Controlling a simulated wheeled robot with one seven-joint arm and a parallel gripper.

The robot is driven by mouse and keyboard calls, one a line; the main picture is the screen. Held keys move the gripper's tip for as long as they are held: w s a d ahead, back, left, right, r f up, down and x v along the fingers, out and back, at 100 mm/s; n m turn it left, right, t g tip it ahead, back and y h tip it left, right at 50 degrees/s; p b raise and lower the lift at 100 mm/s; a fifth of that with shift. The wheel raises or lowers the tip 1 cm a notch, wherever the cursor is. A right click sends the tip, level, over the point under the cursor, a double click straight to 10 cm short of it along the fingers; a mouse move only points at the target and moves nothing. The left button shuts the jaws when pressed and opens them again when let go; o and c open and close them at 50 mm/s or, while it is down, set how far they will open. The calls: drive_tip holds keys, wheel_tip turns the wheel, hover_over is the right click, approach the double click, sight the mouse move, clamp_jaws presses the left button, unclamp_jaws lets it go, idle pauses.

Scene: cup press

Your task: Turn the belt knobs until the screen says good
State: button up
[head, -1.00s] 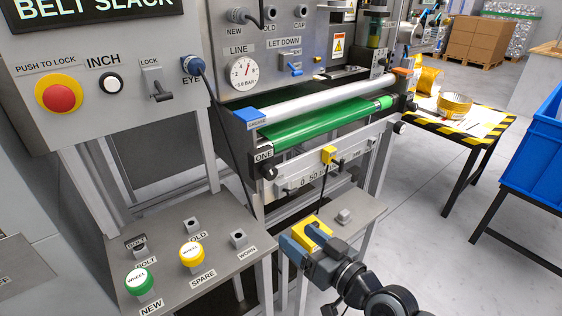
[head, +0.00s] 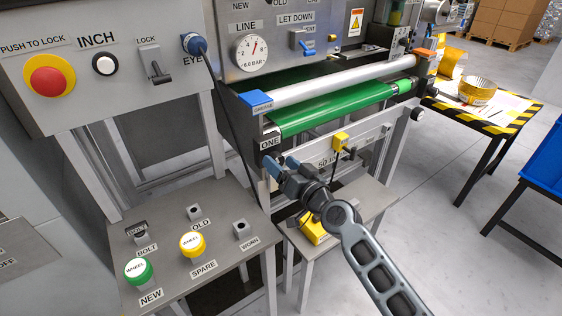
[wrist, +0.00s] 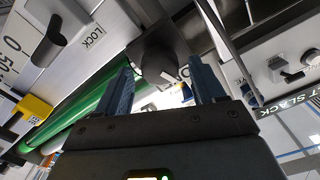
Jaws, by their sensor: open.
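The black belt knob by the ONE label (head: 270,143) is mostly hidden behind my fingers in the head view. In the wrist view the dark knob (wrist: 158,62) shows a pale mark and sits between and beyond my two fingers. My gripper (head: 281,162) is open in front of it; I cannot tell whether either finger touches it. A second black knob (head: 418,114) is at the far right end of the green belt (head: 335,108). The screen is out of the head view; part of a dark panel reading SLACK (wrist: 298,107) shows at the wrist view's right edge.
A yellow pointer (head: 340,141) sits on the scale rail right of my gripper. A yellow block (head: 312,229) lies on the low shelf behind my arm. The lower-left table (head: 175,265) holds green and yellow wheels. A cable hangs left of my gripper.

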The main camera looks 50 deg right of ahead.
drive_tip(key=shift+w+d, duration=0.1)
drive_tip(key=shift+w, duration=0.3)
drive_tip(key=c, duration=1.1)
drive_tip(key=shift+o, duration=0.2)
drive_tip(key=shift+m, duration=0.4)
drive_tip(key=m, duration=0.3)
drive_tip(key=shift+d, duration=0.1)
drive_tip(key=shift+f+m, duration=0.1)
drive_tip(key=shift+m, duration=1.7)
